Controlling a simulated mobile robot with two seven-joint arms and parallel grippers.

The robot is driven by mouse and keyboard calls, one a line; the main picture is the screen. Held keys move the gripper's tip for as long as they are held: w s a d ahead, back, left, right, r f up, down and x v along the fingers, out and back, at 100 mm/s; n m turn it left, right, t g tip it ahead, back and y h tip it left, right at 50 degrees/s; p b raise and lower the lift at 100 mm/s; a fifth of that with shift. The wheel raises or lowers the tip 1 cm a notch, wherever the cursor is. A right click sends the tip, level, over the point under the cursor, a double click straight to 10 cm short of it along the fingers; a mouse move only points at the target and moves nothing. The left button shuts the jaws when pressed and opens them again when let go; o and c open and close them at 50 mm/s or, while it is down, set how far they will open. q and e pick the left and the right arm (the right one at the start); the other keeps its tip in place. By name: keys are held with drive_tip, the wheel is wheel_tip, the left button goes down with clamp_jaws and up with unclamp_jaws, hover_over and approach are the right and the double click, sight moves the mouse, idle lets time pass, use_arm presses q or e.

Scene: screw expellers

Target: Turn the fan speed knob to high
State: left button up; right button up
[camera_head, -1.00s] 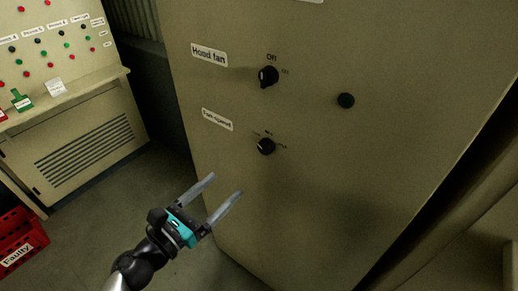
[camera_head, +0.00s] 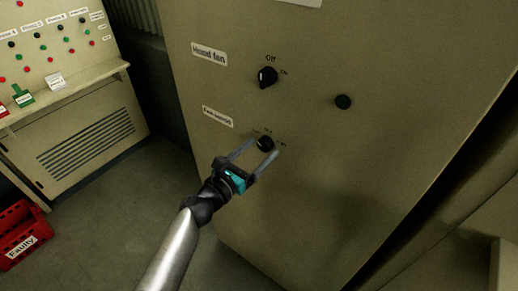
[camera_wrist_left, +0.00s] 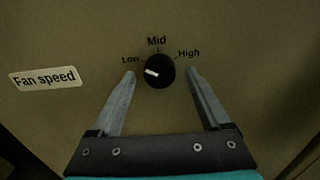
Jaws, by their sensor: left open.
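The fan speed knob (camera_head: 265,143) is a round black knob on the beige cabinet front (camera_head: 310,190). In the left wrist view the knob (camera_wrist_left: 159,71) has a white pointer aimed left, toward the Low side of the Low, Mid and High marks. The Fan speed label (camera_wrist_left: 45,79) is left of it. My left gripper (camera_head: 258,147) is open, with one finger on each side of the knob. In the wrist view the fingertips (camera_wrist_left: 160,72) show gaps to the knob on both sides. Whether they touch the panel cannot be told. My right gripper is not in view.
A sloped control desk (camera_head: 60,60) stands at the left. A red crate labelled Faulty (camera_head: 20,237) is on the floor.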

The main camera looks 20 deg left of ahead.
use_arm(q)
drive_tip(key=shift+w, duration=0.15)
clamp_jaws()
idle(0.7)
